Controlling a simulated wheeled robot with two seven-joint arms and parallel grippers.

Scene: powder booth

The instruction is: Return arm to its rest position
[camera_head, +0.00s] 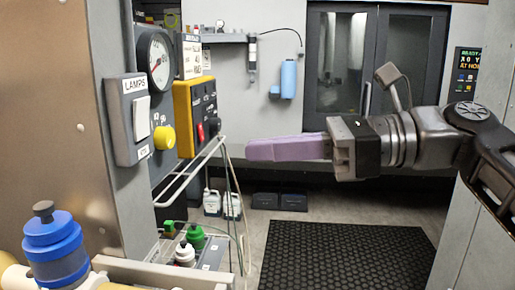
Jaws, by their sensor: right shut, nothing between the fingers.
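My right arm comes in from the right edge, and its right gripper (250,150) points left across the middle of the view. Its light purple fingers are shut together with nothing between them. The fingertips are apart in the picture from the yellow control box (196,116) on the panel to their left. My left gripper is not in view.
A grey LAMPS switch box (128,120), a yellow knob (164,137) and a round gauge (155,62) are on the left panel. A wire rack (190,172) juts out below. A blue-capped bottle (53,245) stands at lower left. A black mat (345,255) covers clear floor.

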